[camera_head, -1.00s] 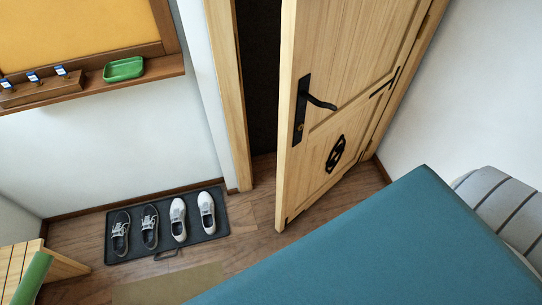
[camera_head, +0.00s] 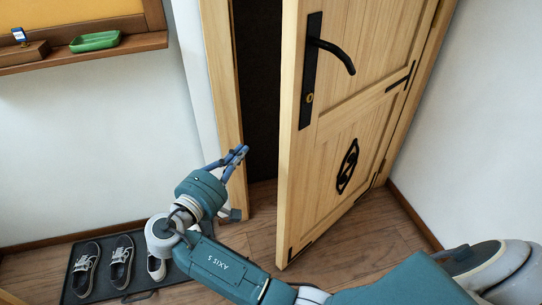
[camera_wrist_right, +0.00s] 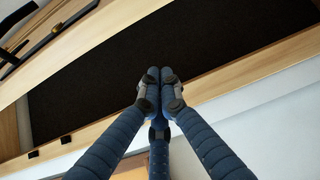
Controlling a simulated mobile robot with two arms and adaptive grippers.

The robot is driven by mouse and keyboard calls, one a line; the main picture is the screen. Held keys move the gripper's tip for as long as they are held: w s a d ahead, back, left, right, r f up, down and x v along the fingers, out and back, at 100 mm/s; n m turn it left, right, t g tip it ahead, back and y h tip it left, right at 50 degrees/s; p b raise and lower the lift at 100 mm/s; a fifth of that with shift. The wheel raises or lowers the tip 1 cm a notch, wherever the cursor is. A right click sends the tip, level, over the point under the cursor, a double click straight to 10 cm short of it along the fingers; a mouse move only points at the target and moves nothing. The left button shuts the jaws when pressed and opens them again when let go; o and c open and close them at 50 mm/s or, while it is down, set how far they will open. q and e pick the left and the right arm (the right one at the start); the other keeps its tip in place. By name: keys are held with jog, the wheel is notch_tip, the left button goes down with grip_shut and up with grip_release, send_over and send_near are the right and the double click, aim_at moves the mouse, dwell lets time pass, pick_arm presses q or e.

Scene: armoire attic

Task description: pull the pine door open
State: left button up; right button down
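The pine door (camera_head: 340,110) stands ajar, with a dark gap (camera_head: 257,85) between its free edge and the door frame (camera_head: 222,75). The door has a black lever handle (camera_head: 333,52) on its front. My right gripper (camera_head: 240,152) is in front of the frame and gap, left of the door's free edge, low and apart from the handle. In the right wrist view, the blue fingertips of the right gripper (camera_wrist_right: 160,80) are together with nothing visible between them, over the dark gap (camera_wrist_right: 200,55). The door's edge and black fittings show at upper left there.
A black shoe tray (camera_head: 135,297) with several shoes lies on the floor at lower left. A green dish (camera_head: 95,41) sits on the ledge (camera_head: 140,43) at upper left. White walls flank the doorway. Wooden floor is clear below the door.

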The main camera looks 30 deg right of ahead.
pick_arm(q)
notch_tip(320, 180, up, 2)
jog(key=shift+r, duration=0.15)
pick_arm(e)
jog(key=d+r, duration=0.1)
jog(key=d, duration=0.8)
jog(key=shift+w+d+r+m+g+h, duration=0.15)
jog(key=shift+d+r+m+g+h, duration=0.15)
jog(key=shift+r+m+h, duration=0.1)
